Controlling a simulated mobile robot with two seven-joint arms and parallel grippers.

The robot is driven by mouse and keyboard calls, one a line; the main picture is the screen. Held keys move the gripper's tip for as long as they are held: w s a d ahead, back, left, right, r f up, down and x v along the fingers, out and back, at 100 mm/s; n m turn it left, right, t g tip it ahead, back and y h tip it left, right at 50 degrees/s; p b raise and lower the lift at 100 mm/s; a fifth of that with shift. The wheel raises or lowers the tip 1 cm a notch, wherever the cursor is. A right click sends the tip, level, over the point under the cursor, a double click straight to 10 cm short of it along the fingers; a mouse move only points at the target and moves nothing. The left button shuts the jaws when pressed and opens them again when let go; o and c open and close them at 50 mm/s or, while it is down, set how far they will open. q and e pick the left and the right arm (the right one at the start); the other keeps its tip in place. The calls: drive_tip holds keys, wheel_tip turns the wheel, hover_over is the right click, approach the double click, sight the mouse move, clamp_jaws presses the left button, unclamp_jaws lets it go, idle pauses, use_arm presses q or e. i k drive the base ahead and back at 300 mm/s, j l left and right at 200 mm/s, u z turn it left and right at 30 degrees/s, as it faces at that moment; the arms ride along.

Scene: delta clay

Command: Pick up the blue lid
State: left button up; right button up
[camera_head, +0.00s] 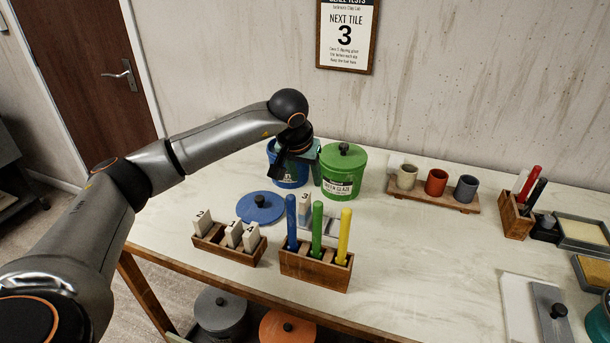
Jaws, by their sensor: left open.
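The blue lid (262,208) is a flat round disc with a dark knob, lying on the table at the left, in front of the blue bucket (290,174). My left gripper (278,176) is open and points down in front of the blue bucket, behind and above the lid and apart from its knob. The wrist and gripper hide much of the bucket's top. My right gripper is not in view.
A green lidded bucket (343,171) stands right of the blue one. A wooden rack (315,270) with blue, green and yellow sticks and a tile holder (227,246) stand in front of the lid. A cup tray (432,197) is further right. The middle right of the table is clear.

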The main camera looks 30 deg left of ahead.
sight(264, 208)
drive_tip(key=k+j, duration=0.1)
drive_tip(key=k, duration=0.4)
drive_tip(key=k+j, duration=0.15)
drive_tip(key=k, duration=0.35)
